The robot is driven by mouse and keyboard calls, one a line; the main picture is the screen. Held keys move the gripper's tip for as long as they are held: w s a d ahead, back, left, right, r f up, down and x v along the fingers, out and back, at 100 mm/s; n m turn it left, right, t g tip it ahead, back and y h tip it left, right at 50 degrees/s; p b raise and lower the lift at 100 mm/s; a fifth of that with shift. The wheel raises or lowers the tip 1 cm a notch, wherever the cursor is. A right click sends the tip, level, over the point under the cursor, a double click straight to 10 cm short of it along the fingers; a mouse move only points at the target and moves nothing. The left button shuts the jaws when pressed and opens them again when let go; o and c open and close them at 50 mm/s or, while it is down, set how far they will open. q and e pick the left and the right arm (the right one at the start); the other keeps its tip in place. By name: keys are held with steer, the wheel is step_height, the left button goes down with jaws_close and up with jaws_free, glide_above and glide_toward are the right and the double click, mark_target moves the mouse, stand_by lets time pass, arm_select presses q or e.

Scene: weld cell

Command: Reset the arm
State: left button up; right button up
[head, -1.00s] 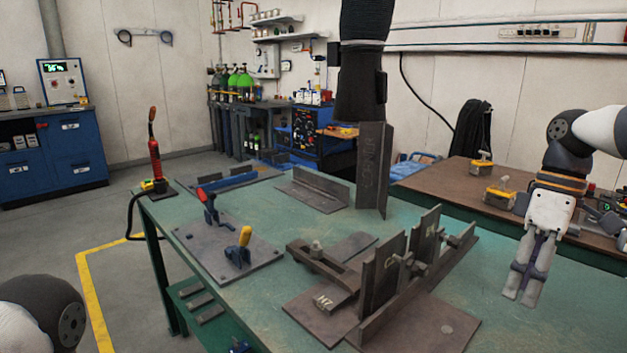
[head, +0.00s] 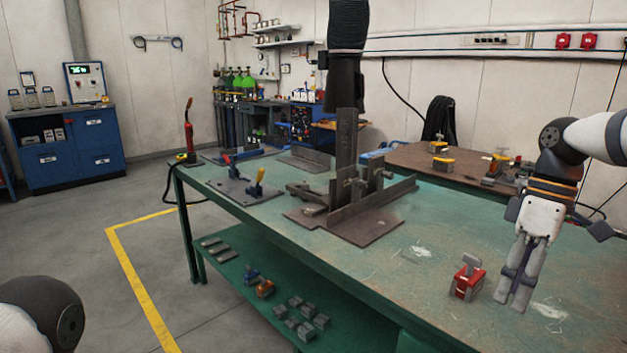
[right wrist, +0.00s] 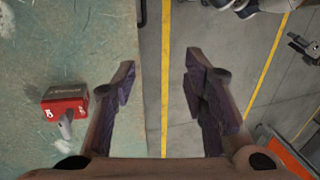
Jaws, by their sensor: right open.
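My right gripper (head: 513,296) hangs pointing down at the right of the head view, near the right part of the green welding table (head: 440,262). In the right wrist view its fingers (right wrist: 160,82) are spread with nothing between them, over the table edge and the grey floor. My left gripper is out of view; only a dark and white piece of my left arm shows at the lower left of the head view.
A red block (head: 467,277) stands on the table left of my right gripper; it also shows in the right wrist view (right wrist: 64,108). A steel fixture (head: 355,215) with upright plates and toggle clamps (head: 256,186) stand farther back. Floor at left is clear.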

steer(key=s+a+f+m, duration=0.1)
steer(key=s+a+f, duration=0.1)
steer(key=a+f, duration=0.45)
steer(key=s+a+f+g, duration=0.1)
steer(key=s+a+f, duration=0.15)
steer(key=f, duration=0.65)
steer(key=s+a+f+m, duration=0.1)
steer(key=s+a+f, duration=0.1)
steer(key=a+f, duration=0.4)
steer(key=s+a+f+m, duration=0.2)
steer(key=s+f+m, duration=0.1)
steer(key=s+f, duration=0.8)
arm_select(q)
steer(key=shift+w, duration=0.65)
arm_select(e)
steer(key=s+d+m+h, duration=0.1)
steer(key=s+d, duration=0.1)
steer(key=s, duration=0.6)
steer(key=s+d+m+h, duration=0.1)
steer(key=s+d+m, duration=0.1)
steer(key=s, duration=0.6)
steer(key=shift+s+d+r, duration=0.25)
steer(key=shift+d+r, duration=0.1)
steer(key=shift+r, duration=0.1)
steer(key=shift+c, duration=0.2)
